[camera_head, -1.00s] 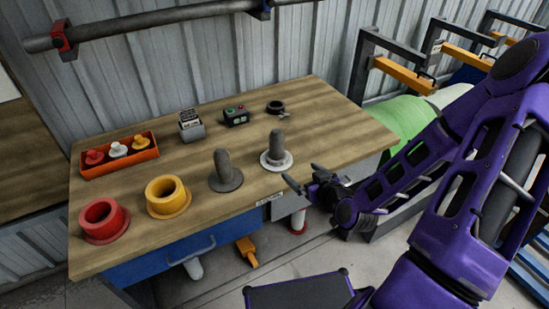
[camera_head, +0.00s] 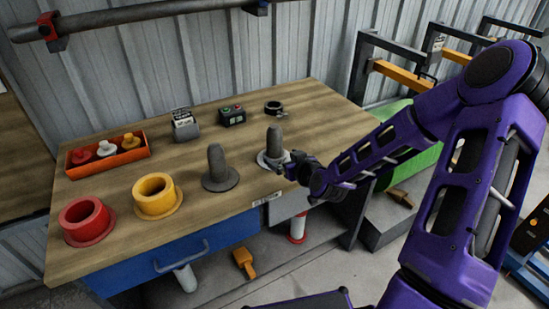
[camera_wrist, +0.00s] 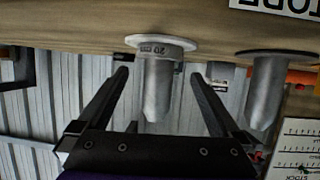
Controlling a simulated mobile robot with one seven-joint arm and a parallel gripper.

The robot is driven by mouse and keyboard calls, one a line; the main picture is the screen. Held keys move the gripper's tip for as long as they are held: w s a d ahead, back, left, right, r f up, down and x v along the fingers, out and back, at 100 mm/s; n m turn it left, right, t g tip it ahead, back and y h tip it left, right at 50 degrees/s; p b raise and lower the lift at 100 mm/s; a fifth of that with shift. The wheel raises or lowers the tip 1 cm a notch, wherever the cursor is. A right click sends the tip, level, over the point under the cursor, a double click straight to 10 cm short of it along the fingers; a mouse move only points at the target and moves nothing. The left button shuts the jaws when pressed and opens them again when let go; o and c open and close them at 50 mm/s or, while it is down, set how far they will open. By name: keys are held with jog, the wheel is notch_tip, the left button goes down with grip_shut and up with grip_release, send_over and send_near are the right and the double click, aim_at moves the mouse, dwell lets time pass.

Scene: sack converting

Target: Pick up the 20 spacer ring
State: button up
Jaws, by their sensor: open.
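The 20 spacer ring (camera_wrist: 153,48) is a pale flanged ring marked "20". It sits around the base of a grey upright post (camera_wrist: 158,95), which appears upside down in the wrist view. In the head view the ring (camera_head: 264,161) shows as a white rim around the foot of the right-hand post (camera_head: 274,142), partly hidden by my gripper. My gripper (camera_head: 286,164) is open at the front right of that post. In the wrist view my fingers (camera_wrist: 160,78) stand on either side of the post, below the ring in the picture, with nothing held.
A bare grey post (camera_head: 217,160) stands just left. A yellow flanged ring (camera_head: 157,195) and a red one (camera_head: 87,220) stand farther left. An orange tray (camera_head: 77,170), a card holder (camera_head: 185,127), a button box (camera_head: 232,116) and a dark clamp ring (camera_head: 274,107) lie behind.

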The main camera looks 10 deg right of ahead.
aim_at(278, 155)
jog(key=x, duration=0.5)
jog(key=shift+w+f+b, duration=0.25)
jog(key=shift+f+b, duration=0.15)
jog(key=c, duration=1.4)
